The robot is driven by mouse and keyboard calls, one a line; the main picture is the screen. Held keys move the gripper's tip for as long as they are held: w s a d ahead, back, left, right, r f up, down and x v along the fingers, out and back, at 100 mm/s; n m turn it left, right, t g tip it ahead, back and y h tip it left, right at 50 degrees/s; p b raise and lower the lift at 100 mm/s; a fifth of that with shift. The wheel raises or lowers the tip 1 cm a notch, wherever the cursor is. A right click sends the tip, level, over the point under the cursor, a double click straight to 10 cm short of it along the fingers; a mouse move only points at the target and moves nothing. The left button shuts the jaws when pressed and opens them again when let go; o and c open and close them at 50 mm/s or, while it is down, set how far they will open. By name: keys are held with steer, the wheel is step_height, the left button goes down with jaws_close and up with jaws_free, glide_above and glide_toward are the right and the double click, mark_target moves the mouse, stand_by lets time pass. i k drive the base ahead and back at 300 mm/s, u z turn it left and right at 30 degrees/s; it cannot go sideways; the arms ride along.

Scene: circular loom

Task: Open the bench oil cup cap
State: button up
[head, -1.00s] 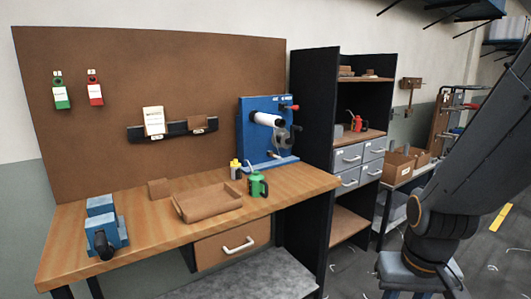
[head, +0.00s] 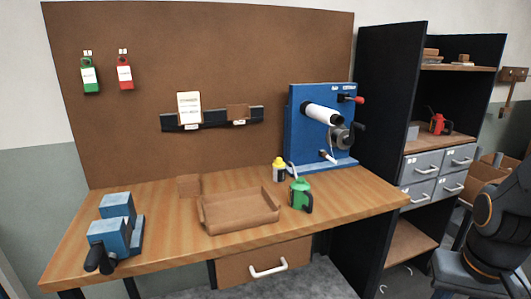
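On the wooden bench (head: 345,215) a blue machine (head: 305,115) stands upright at the back right, with a white roller, a grey round part, a red-tipped lever and a small white piece low on its front. Part of my arm shows at the right edge; my gripper is out of view.
A brown tray (head: 212,222) and a small brown block (head: 189,186) sit mid-bench. A blue vise-like device (head: 112,235) stands at the left end. A dark shelf unit with grey drawers (head: 422,163) and a red can (head: 437,125) stands right of the bench. The bench's front right is bare.

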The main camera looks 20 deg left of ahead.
mark_target(278, 163)
steer(key=u, duration=0.55)
steer(key=i, duration=0.65)
steer(key=u, duration=0.6)
